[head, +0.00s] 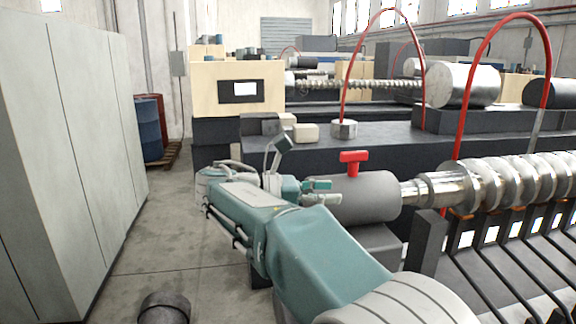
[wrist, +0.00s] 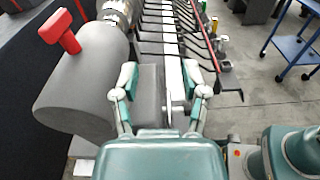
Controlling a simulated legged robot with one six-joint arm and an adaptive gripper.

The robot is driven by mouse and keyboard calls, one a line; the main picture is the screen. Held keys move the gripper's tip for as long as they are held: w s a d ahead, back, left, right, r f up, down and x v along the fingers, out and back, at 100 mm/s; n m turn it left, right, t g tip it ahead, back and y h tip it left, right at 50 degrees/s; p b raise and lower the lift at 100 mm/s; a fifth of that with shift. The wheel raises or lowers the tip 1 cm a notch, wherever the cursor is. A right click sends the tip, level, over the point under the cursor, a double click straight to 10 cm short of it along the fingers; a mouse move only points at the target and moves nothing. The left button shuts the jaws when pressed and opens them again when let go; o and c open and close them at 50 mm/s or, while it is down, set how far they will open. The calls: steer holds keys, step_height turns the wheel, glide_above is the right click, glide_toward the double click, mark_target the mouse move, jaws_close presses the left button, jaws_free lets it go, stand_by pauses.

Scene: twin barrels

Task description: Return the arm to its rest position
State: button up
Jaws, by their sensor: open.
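My arm (head: 300,240) reaches forward from the bottom of the head view, bent at a teal elbow. My gripper (head: 320,190) shows in the head view in front of the grey cylinder's left end. In the wrist view my gripper (wrist: 163,82) is open, with two teal and white fingers spread apart and nothing held between them. The grey cylinder (head: 365,198) with a red T-shaped handle (head: 352,161) also shows in the wrist view (wrist: 82,85), left of the fingers. I cannot tell whether my gripper touches it.
A tall grey cabinet (head: 70,150) stands at the left. A dark round drum (head: 165,308) is at the bottom. A large screw shaft (head: 510,180) extends to the right. A blue trolley (wrist: 298,42) stands at the right in the wrist view.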

steer(key=s+d+f+m+y, duration=0.6)
steer(key=s+d+f+y, duration=0.2)
steer(key=s+d, duration=0.3)
steer(key=s+a+f+m+t+y, duration=0.2)
steer(key=s+f+m+y, duration=0.6)
steer(key=s+f+m, duration=0.3)
steer(key=shift+s+a+f+m, duration=0.2)
steer(key=shift+s+m, duration=1.1)
steer(key=shift+s, duration=0.05)
